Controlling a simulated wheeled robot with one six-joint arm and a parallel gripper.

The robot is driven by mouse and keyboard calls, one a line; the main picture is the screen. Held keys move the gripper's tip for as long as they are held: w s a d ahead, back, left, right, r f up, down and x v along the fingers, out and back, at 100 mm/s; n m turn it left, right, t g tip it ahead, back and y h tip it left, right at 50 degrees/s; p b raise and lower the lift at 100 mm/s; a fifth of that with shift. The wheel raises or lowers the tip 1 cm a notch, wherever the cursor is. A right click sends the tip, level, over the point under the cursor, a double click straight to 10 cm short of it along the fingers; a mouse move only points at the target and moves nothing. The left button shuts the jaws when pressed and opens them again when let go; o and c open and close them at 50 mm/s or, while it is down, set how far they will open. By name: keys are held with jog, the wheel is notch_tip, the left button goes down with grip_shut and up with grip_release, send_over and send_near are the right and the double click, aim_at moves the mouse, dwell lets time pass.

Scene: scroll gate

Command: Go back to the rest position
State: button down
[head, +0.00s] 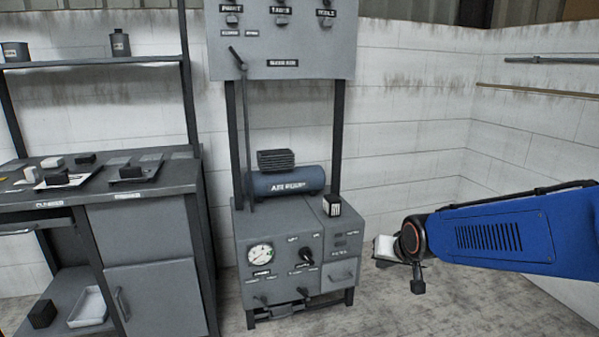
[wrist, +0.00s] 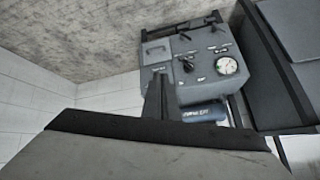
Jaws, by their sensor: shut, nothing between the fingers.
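My gripper (wrist: 160,82) shows in the wrist view as dark fingers closed together, with nothing between them. It points toward the grey machine and hangs in free air, apart from it as far as I can tell. The grey control cabinet (head: 285,290) has a round gauge (head: 260,254), knobs and a small handle. The gauge also shows in the wrist view (wrist: 227,65).
A blue air cylinder (head: 285,182) lies on the cabinet, under an upper panel (head: 283,40) with a long lever (head: 243,110). A workbench (head: 150,205) with small blocks stands at left. Wall rails (head: 540,92) are at right. The floor (head: 450,310) in front is clear.

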jog(key=s+d+r+n+g, duration=0.1)
jog(key=s+d, duration=0.2)
jog(key=s, duration=1)
jog(key=s+d+r+g+h, duration=0.1)
jog(key=s+d+g, duration=0.1)
jog(key=s, duration=1.2)
jog(key=shift+d+n, duration=0.4)
jog(key=shift+d, duration=0.35)
jog(key=c, duration=2.4)
grip_release()
jog(key=shift+c, duration=0.2)
